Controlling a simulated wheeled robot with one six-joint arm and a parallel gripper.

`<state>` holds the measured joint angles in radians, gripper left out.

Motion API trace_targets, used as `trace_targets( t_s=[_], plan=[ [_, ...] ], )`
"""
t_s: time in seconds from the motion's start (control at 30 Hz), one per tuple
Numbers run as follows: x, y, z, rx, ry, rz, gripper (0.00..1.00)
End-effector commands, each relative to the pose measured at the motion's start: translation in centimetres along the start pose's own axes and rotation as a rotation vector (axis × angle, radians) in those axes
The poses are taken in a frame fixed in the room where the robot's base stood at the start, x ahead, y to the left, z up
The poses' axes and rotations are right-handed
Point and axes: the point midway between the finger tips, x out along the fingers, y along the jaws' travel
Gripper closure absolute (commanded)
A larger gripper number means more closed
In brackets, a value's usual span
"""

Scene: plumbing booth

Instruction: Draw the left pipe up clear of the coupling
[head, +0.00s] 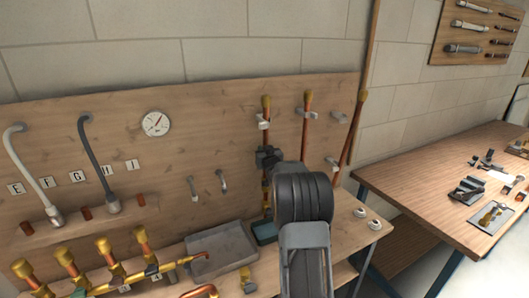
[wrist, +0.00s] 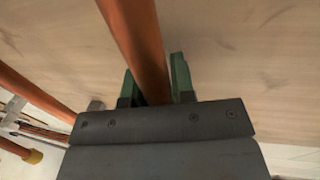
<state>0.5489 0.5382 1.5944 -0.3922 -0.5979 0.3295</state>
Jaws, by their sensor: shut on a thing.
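The left pipe (head: 266,112) is copper with a brass-coloured top end and stands upright against the wooden back board, by a pale clip. My gripper (head: 267,157) is shut around it below the clip. In the wrist view the copper pipe (wrist: 137,38) runs between the two green-tipped fingers of my gripper (wrist: 156,82), with bare board behind. My arm covers part of the area below the grip in the head view. I cannot make out the coupling or whether the pipe's lower end is in it.
A second copper pipe (head: 307,115) stands to the right in a clip, and a third pipe (head: 352,130) leans beyond it. A grey tray (head: 222,245) and brass-topped fittings (head: 148,238) are on the bench to the left. Two pale rings (head: 367,218) lie to the right.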

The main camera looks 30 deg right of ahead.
Motion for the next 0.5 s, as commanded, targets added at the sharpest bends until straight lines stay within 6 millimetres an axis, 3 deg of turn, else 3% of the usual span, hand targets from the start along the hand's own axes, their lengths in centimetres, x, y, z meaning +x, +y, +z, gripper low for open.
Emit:
trace_targets(
  t_s=[0.3, 0.5],
  plan=[
    [0.0, 0.0, -0.3, 0.000, 0.001, 0.000, 1.00],
    [0.0, 0.0, -3.5, -0.002, 0.007, 0.001, 1.00]
  ],
)
